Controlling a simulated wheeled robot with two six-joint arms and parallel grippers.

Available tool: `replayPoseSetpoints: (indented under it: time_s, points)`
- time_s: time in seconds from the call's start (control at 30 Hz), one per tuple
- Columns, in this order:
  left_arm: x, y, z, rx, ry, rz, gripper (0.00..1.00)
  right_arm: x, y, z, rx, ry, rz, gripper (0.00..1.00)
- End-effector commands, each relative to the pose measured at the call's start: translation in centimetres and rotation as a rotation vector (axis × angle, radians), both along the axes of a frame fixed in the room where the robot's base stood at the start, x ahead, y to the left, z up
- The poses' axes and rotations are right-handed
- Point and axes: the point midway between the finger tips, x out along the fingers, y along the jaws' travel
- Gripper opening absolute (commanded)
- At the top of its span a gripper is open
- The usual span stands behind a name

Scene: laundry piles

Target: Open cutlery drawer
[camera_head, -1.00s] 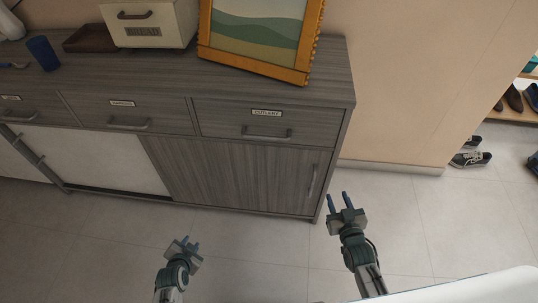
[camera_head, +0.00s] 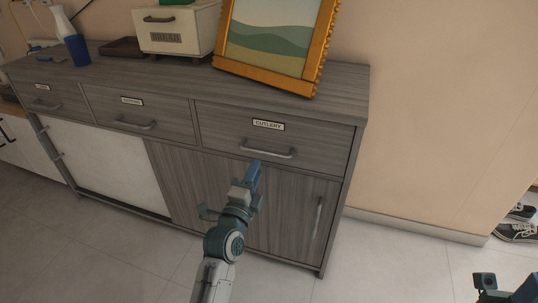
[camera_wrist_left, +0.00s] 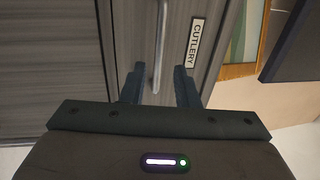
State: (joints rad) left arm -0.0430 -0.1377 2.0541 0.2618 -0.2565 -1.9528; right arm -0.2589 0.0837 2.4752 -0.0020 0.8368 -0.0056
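The cutlery drawer (camera_head: 225,130) is the grey wood-grain drawer at the right end of the sideboard, with a white CUTLERY label (camera_head: 268,125) and a metal bar handle (camera_head: 268,153). It is closed. My left gripper (camera_head: 254,172) is just below and in front of the handle. In the left wrist view my left gripper (camera_wrist_left: 158,88) has its two dark fingers apart. The handle (camera_wrist_left: 160,45) stands between them in the picture, with the label (camera_wrist_left: 196,40) to its right. I cannot tell whether they touch. A dark part of my right arm shows at the bottom right; its fingers are unclear.
The sideboard top (camera_head: 345,85) holds a framed picture (camera_head: 275,45), a bread box (camera_head: 178,28), a brown tray (camera_head: 122,48) and a blue cup (camera_head: 77,48). A cupboard door handle (camera_head: 318,215) is below the drawer.

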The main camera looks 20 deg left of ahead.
Motion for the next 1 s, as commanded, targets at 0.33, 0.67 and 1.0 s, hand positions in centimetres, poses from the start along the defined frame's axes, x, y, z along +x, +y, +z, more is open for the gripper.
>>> replayPoseSetpoints:
  time_s: [0.33,0.67,1.0]
  points:
    - [6.0,-0.2,1.1,0.0,0.0,0.0,0.28,0.1,0.0,-0.1,0.0,0.001,0.0,0.36]
    - [7.5,-0.2,1.4,-0.001,0.003,0.0,0.28,0.0,0.0,-0.1,0.001,-0.002,-0.001,0.36]
    - [7.4,-0.3,1.3,-0.001,0.003,0.0,0.0,0.1,0.0,-0.1,0.002,-0.002,0.0,0.36]
